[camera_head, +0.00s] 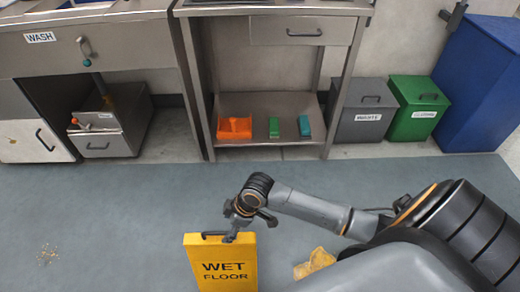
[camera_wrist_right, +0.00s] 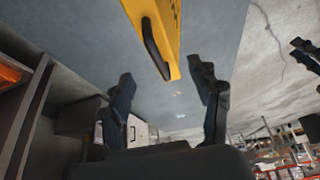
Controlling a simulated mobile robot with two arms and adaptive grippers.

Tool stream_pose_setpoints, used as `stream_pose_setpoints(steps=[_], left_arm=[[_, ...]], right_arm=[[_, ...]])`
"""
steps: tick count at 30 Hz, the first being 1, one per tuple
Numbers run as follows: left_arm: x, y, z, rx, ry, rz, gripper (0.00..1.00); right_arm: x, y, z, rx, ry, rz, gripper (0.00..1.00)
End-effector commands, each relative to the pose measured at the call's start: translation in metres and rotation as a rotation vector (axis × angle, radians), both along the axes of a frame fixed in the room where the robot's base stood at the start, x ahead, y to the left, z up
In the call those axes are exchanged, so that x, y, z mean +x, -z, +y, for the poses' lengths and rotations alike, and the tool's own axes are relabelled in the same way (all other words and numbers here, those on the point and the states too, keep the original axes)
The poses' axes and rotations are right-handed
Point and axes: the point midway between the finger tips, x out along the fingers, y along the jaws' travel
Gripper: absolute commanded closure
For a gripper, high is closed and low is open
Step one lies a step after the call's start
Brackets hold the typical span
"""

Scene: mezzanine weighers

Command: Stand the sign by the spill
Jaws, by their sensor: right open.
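The yellow WET FLOOR sign (camera_head: 222,268) stands upright on the blue-grey floor, with a dark handle on its top edge. My right gripper (camera_head: 234,232) is at the top of the sign, by the handle. In the right wrist view my right gripper (camera_wrist_right: 165,92) is open, and the sign's handle (camera_wrist_right: 155,48) lies ahead of its fingertips, with nothing between the fingers. A dark shape at the right edge of the wrist view may be my left gripper (camera_wrist_right: 306,52).
A yellow crumpled thing (camera_head: 314,262) lies on the floor, partly hidden by my right arm. A WASH counter (camera_head: 90,55), a steel table (camera_head: 272,100), a grey WASTE bin (camera_head: 366,118) and a green bin (camera_head: 417,108) line the back. Floor between sign and spill is clear.

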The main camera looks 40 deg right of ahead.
Motion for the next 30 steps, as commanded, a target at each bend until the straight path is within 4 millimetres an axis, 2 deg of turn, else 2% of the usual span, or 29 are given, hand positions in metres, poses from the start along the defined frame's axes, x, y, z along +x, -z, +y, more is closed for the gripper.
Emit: stream_pose_setpoints(steps=[1,3,5,8,12,16,19,30], left_arm=[[0.0,0.0,0.0,0.0,0.0,0.0,0.6],[0.0,0.0,0.0,0.0,0.0,0.0,0.6],[0.0,0.0,0.0,0.0,0.0,0.0,0.6],[0.0,0.0,0.0,0.0,0.0,0.0,0.6],[0.0,0.0,0.0,0.0,0.0,-0.001,0.6],[0.0,0.0,0.0,0.0,0.0,0.0,0.6],[0.0,0.0,0.0,0.0,0.0,0.0,0.6],[0.0,0.0,0.0,0.0,0.0,0.0,0.6]], right_arm=[[-0.01,0.005,0.011,0.022,0.04,0.0,0.37],[-0.02,0.01,0.02,0.047,0.136,-0.015,0.37],[-0.031,0.017,0.022,0.058,0.241,-0.022,0.37],[-0.059,0.046,0.008,0.036,0.429,0.011,0.37],[-0.119,0.098,-0.02,-0.051,0.647,0.101,0.37],[-0.153,0.12,-0.034,-0.104,0.74,0.142,0.37],[-0.16,0.124,-0.038,-0.117,0.761,0.15,0.37],[-0.16,0.124,-0.038,-0.117,0.756,0.15,0.37]])
